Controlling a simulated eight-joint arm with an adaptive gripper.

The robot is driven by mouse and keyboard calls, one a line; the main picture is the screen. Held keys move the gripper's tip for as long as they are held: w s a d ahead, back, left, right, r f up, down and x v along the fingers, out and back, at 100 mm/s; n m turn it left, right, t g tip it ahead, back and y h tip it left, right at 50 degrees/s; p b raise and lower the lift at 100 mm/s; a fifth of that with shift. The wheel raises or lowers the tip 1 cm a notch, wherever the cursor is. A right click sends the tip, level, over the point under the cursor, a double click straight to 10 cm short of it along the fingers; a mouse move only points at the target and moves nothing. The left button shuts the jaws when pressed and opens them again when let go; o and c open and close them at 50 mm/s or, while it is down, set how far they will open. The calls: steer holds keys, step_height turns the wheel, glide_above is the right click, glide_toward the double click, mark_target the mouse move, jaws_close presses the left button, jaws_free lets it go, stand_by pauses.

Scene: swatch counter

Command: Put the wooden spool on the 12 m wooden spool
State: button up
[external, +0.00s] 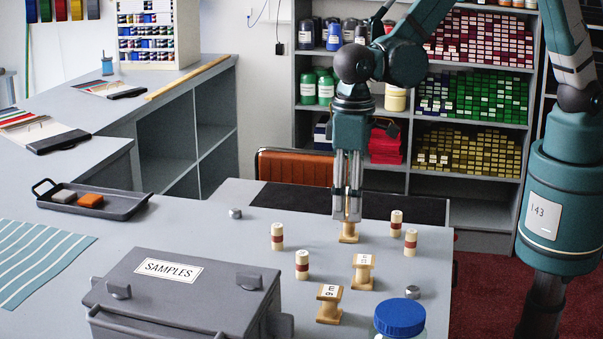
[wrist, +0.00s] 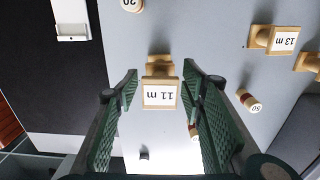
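A wooden spool (external: 348,236) stands on the counter under my gripper (external: 347,218). In the wrist view, this spool's label (wrist: 159,94) reads 11 m and lies between the two fingers. My gripper also shows there (wrist: 161,82), open, with a gap on each side of the spool. A second wooden spool (external: 363,272) and a third wooden spool (external: 329,304) stand nearer the camera. In the wrist view one spool (wrist: 274,40) is labelled 13 m; another spool (wrist: 309,62) is cut off at the right edge. I cannot read a 12 m label anywhere.
Banded cylinders (external: 277,236) (external: 302,265) (external: 410,242) stand around the spools. A grey SAMPLES box (external: 205,290) is at front left and a blue-lidded jar (external: 399,318) at the front. Small metal pieces (external: 235,213) (external: 412,292) lie nearby. Counter between the left cylinders and spools is clear.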

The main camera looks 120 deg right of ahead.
steer(key=shift+r, duration=0.15)
steer(key=shift+r, duration=6)
steer(key=s+a+r+n+t, duration=0.25)
steer(key=s+r, duration=0.35)
steer(key=s, duration=0.3)
steer(key=s+a+r+n+t, duration=0.1)
steer(key=s+a+r+n, duration=0.15)
steer(key=s+r, duration=0.45)
steer(key=s+a+f+n+t, duration=0.1)
steer(key=s+n+t, duration=0.1)
steer(key=s, duration=0.6)
steer(key=s+a+f+n+t, duration=0.1)
steer(key=s+a+n, duration=0.1)
steer(key=s, duration=0.7)
steer(key=shift+s+a+f+t, duration=0.15)
steer(key=shift+a+f+t, duration=0.1)
steer(key=shift+f+t, duration=0.1)
